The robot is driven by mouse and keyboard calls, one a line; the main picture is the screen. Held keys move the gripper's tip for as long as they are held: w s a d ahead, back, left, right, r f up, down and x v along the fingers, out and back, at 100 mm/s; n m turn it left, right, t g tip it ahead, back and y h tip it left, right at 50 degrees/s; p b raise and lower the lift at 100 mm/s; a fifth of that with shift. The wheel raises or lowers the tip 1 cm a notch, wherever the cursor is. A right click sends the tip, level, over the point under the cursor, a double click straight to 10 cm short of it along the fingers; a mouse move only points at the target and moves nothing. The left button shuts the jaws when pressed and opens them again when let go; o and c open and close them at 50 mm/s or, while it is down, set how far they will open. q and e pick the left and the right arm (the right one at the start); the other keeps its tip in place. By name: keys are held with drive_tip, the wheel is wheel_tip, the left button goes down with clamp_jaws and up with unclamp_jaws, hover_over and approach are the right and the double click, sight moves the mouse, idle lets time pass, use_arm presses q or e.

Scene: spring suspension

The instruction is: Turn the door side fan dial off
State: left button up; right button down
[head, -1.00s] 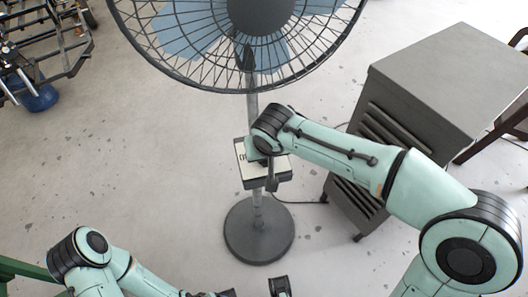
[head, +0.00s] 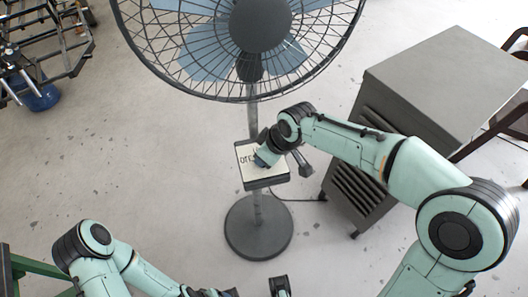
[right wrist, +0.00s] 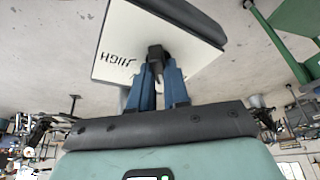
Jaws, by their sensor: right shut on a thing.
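The pedestal fan (head: 260,25) stands in front of me, its cage at the top of the head view. Its pale control box (head: 250,174) sits on the pole, with partly covered lettering on its face. In the right wrist view the box face (right wrist: 120,45) shows the word HIGH beside a small dark dial (right wrist: 156,52). My right gripper (head: 262,160) reaches the box from the right; its blue fingers (right wrist: 159,78) are shut on the dial. The gripper hides the dial in the head view. My left gripper (head: 228,293) is low, cut off by the bottom edge, and its opening is unclear.
A grey metal cabinet (head: 450,75) stands right of the fan, close to my right arm. The round fan base (head: 258,228) rests on the floor. A dark metal frame and blue container (head: 42,97) are at the upper left. The floor between is clear.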

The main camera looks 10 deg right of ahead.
drive_tip(key=shift+r+n+g+y+p, duration=0.1)
drive_tip(key=shift+n+g+y+p, duration=0.45)
drive_tip(key=shift+n, duration=1.15)
drive_tip(key=shift+d, duration=0.1)
drive_tip(key=c, duration=1.1)
unclamp_jaws()
drive_tip(key=v, duration=0.7)
drive_tip(key=shift+r+p, duration=0.25)
drive_tip(key=shift+p, duration=0.1)
drive_tip(key=shift+f, duration=0.1)
